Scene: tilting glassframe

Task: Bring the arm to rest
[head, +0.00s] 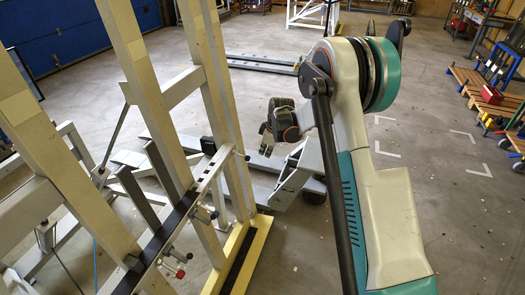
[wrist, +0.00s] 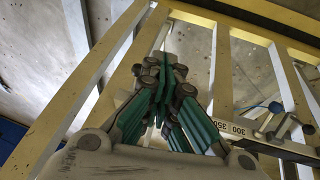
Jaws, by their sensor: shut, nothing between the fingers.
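My arm stands up at the right of the head view and bends at a joint near the top. My gripper (head: 266,134) hangs beyond it, small in the picture, just right of the frame's beams. In the wrist view my gripper (wrist: 164,66) shows green-padded fingers that converge at the tips, shut and empty. The tilting glass frame (head: 143,90), with tall beige beams, fills the left of the head view. In the wrist view its beams (wrist: 213,70) lie behind and around the fingers. I see no contact between gripper and frame; the exact gap cannot be told.
A grey base with wheels (head: 290,187) stands behind my gripper. Wooden carts (head: 475,88) line the right edge. The floor between is open.

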